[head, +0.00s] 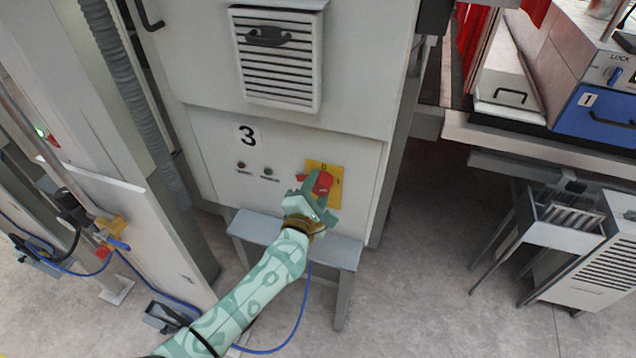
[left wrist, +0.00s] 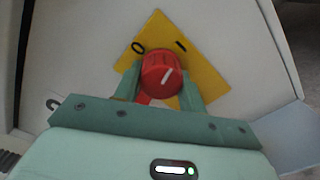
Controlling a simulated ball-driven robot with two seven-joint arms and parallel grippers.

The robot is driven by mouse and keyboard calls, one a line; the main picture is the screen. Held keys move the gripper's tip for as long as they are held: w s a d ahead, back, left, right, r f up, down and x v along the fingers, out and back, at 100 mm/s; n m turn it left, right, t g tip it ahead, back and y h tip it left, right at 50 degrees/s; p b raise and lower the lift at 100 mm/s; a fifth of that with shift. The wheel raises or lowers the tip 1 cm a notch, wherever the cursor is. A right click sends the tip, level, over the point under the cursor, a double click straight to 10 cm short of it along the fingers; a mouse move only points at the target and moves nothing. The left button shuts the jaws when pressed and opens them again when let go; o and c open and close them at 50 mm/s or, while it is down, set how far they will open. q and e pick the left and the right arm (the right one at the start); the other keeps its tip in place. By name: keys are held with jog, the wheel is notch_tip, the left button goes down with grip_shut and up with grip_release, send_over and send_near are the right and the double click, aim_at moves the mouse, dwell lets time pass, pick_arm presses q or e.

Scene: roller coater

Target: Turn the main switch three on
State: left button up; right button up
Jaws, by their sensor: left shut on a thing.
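The main switch is a red rotary knob (head: 323,182) on a yellow plate (head: 336,198), low on the grey cabinet marked 3 (head: 247,136). In the left wrist view the knob (left wrist: 161,75) sits between the O mark (left wrist: 138,47) and the I mark (left wrist: 181,45). Its white line slants up and right, toward the I. My left gripper (head: 312,188) is at the plate, and its two fingers (left wrist: 161,88) are shut on the sides of the knob. The finger tips are partly hidden by the knob. My right gripper is not in view.
Two small indicator lamps (head: 254,168) are left of the switch. A grey bench (head: 258,227) stands below it, under my left wrist. A vented panel (head: 276,60) is above. A grey hose (head: 128,90) runs down at left. Open floor (head: 430,260) lies to the right.

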pick_arm(q)
jog(key=shift+m+p, duration=0.55)
jog(key=shift+m, duration=0.95)
jog(key=o, duration=1)
jog(key=p+v, duration=0.1)
jog(key=v, duration=1.5)
jog(key=shift+s, duration=0.25)
